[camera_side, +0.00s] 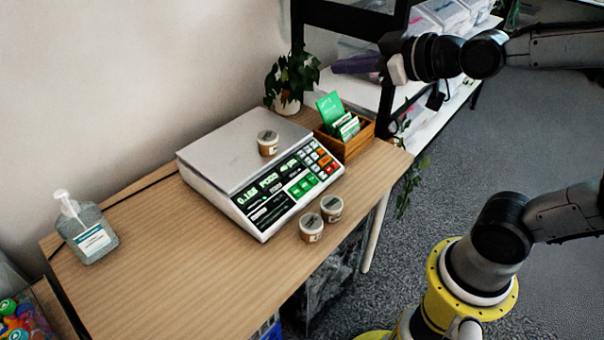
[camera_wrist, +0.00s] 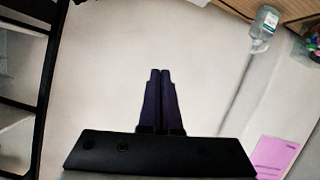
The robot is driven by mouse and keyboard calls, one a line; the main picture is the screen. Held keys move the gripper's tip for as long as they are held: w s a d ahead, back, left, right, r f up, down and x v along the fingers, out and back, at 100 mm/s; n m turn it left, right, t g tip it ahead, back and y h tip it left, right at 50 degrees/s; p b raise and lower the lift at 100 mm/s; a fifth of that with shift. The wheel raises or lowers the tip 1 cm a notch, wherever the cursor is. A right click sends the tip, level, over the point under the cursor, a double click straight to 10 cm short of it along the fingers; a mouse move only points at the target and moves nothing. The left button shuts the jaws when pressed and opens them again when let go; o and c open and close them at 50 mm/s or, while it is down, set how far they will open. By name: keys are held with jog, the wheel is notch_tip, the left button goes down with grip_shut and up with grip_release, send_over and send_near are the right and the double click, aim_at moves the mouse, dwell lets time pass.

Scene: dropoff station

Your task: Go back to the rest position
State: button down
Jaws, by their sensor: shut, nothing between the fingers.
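My gripper (camera_side: 340,66) is at the upper right of the side view, in the air in front of the shelf rack and clear of the table. Its dark fingers point left. In the wrist view the two fingers of my gripper (camera_wrist: 161,78) lie together, shut and empty, with a pale wall behind them. No object is between or touching the fingertips.
A wooden table (camera_side: 190,290) holds a scale (camera_side: 222,148) with one small tub (camera_side: 268,143) on it. Two tubs (camera_side: 318,220) stand beside it. A sanitizer bottle (camera_side: 88,232), a plant (camera_side: 290,78) and a wooden card box (camera_side: 352,145) are also there.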

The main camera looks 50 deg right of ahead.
jog(key=s+f+m+g, duration=0.1)
jog(key=s+f+g, duration=0.3)
jog(key=s, duration=0.4)
jog(key=s+f+m+g, duration=0.2)
jog(key=s+f+g, duration=0.2)
jog(key=s, duration=0.4)
jog(key=shift+s+a+f, duration=0.2)
jog(key=shift+s+f, duration=0.15)
jog(key=shift+f, duration=0.3)
